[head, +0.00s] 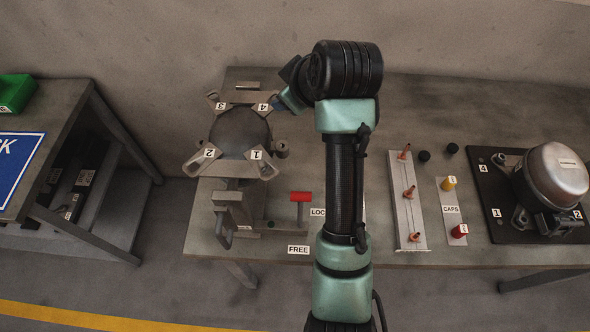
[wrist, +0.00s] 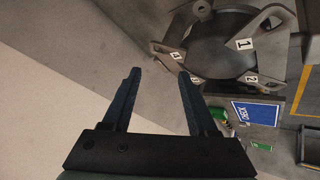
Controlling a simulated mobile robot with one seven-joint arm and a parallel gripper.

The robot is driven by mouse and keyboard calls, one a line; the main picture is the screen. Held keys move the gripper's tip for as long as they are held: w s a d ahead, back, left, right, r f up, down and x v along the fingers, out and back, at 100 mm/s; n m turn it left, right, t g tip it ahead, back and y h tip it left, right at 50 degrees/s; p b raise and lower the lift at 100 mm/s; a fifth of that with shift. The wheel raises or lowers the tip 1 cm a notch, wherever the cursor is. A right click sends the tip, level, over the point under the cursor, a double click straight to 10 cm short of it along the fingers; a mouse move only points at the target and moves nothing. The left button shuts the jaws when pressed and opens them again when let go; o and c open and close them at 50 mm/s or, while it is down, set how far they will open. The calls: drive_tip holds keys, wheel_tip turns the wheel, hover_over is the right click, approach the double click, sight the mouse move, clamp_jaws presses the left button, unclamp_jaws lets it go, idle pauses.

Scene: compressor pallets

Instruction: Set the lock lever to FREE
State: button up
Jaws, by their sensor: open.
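The lock lever with a red handle (head: 301,196) stands upright on the table in the head view, right of the fixture's grey clamp block. The FREE label (head: 298,249) lies at the table's front edge below it. The LOCK label (head: 318,212) is right of the lever, partly hidden behind my arm. My gripper (wrist: 157,78) is open and empty in the wrist view. In the head view its end is mostly hidden behind my wrist, near the fixture's arm marked 4, behind and above the lever. The lever is not visible in the wrist view.
A round four-armed fixture (head: 238,133) with numbered arms stands left of my arm; it also shows in the wrist view (wrist: 215,45). Right are a rack with orange-tipped pins (head: 408,205), a caps strip (head: 451,225) and a compressor (head: 553,178). A blue sign (head: 17,168) is far left.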

drive_tip(key=s+d+f+n+g, duration=0.3)
drive_tip(key=s+f+n+g, duration=0.15)
drive_tip(key=f, duration=0.25)
drive_tip(key=n+g, duration=0.3)
drive_tip(key=g, duration=0.1)
approach(303, 194)
drive_tip(key=f, duration=0.2)
drive_tip(key=shift+y, duration=0.4)
drive_tip(key=b+x, duration=0.5)
drive_tip(key=x, duration=0.5)
drive_tip(key=shift+s, duration=0.15)
drive_tip(key=shift+x, duration=1.15)
drive_tip(key=shift+r, duration=0.1)
clamp_jaws()
